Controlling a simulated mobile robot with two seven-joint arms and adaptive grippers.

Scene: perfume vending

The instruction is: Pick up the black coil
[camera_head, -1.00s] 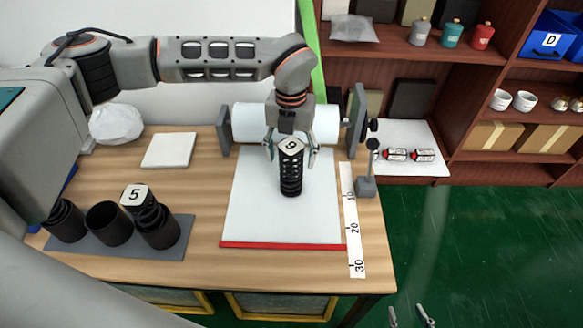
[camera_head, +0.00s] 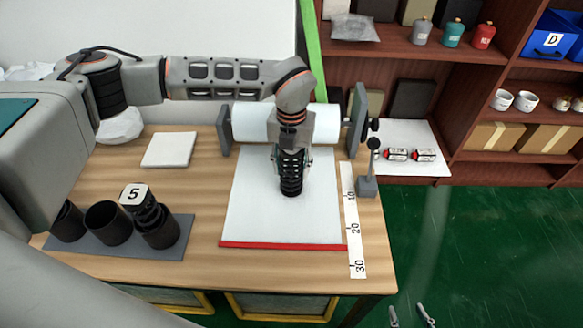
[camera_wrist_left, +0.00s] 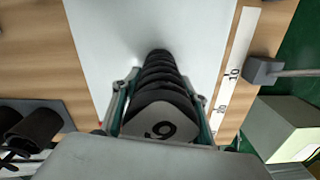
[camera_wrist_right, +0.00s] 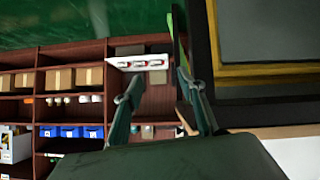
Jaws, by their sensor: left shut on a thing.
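The black coil (camera_head: 291,184) stands upright on the white sheet on the table. My left gripper (camera_head: 292,160) is above it and shut on its upper part, one finger on each side. In the left wrist view the coil (camera_wrist_left: 158,75) lies between the fingers, with a pale top plate marked 6 or 9. In the head view the gripper hides that plate. My right gripper (camera_wrist_right: 163,105) is open and empty in the right wrist view, away from the table. Its fingertips (camera_head: 411,316) show at the bottom right of the head view.
A grey tray (camera_head: 75,246) at left holds black cylinders and a coil marked 5 (camera_head: 134,195). A white paper roll (camera_head: 260,122) on a stand is behind the held coil. A ruler strip (camera_head: 353,220) and a small grey stand (camera_head: 367,186) are to its right.

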